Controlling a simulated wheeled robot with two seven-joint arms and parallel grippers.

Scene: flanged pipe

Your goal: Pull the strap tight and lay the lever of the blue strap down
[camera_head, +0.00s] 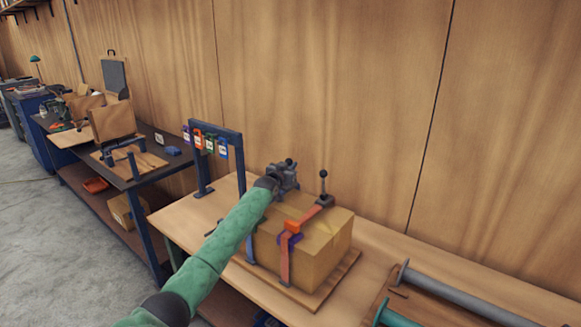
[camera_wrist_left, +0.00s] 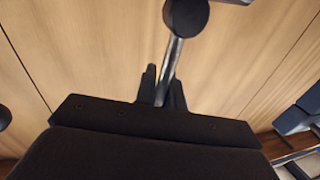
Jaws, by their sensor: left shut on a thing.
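A cardboard box (camera_head: 322,256) sits on a board on the workbench, with two straps over it. The blue strap (camera_head: 249,245) runs down the box's front at the left end. My left gripper (camera_head: 286,172) is over the box's far left top and mostly hides that strap's ratchet. In the left wrist view, the fingers (camera_wrist_left: 162,90) are shut on a thin metal lever (camera_wrist_left: 173,62) with a black ball knob (camera_wrist_left: 186,17) beyond the fingertips. The knob also shows above the gripper in the head view.
An orange-red strap (camera_head: 284,262) crosses the box's right part, its black-knobbed lever (camera_head: 323,186) standing upright. A blue frame with coloured tags (camera_head: 216,134) stands left of the box. A grey flanged pipe (camera_head: 455,294) lies at the right. The wooden wall is close behind.

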